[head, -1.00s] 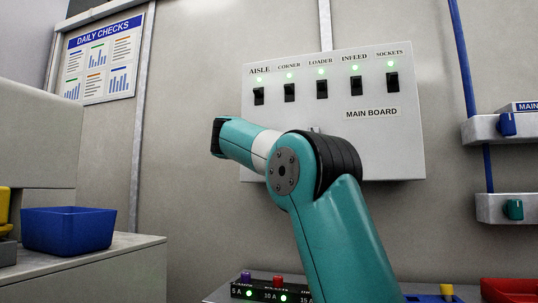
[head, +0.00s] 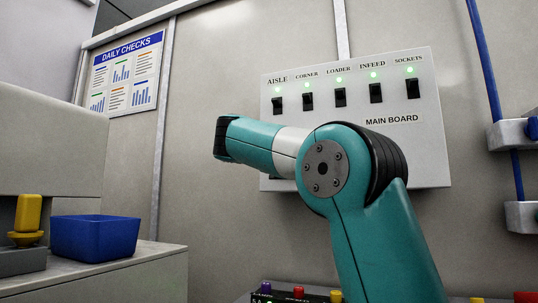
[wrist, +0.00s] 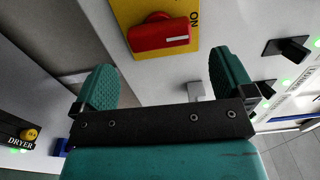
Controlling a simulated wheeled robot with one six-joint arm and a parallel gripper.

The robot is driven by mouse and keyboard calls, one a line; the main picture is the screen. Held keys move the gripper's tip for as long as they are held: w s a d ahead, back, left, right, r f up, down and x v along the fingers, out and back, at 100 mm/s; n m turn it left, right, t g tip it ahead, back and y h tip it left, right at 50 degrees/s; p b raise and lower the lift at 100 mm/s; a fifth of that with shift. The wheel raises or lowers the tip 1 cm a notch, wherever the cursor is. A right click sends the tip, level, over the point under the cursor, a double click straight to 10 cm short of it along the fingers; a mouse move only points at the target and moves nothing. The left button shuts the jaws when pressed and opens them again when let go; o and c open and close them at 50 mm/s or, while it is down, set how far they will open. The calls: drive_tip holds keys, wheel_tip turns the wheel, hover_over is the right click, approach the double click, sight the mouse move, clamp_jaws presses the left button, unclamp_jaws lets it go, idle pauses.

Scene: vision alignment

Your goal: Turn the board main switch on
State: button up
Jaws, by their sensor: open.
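The grey main board (head: 435,150) hangs on the wall, with my arm covering its lower left part. The red rotary handle (wrist: 150,36) sits on a yellow plate (wrist: 127,10) in the wrist view. The plate has "ON" printed along its right side in that picture. The handle's bar lies roughly across the picture, with a pale label on it. My gripper (wrist: 165,76) is open and empty. Its two green fingers point towards the plate, one on either side of the handle in the picture. I cannot tell any contact. The handle and gripper are hidden in the head view.
Several black toggles, including the aisle toggle (head: 278,104), line the board's top under green lights. A small pale block (wrist: 200,91) is near the right finger. A dryer panel (wrist: 14,143) shows at left. A blue bin (head: 95,238) stands on the left counter.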

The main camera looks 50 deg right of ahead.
drive_tip(key=v, duration=1.1)
drive_tip(key=shift+f, duration=0.1)
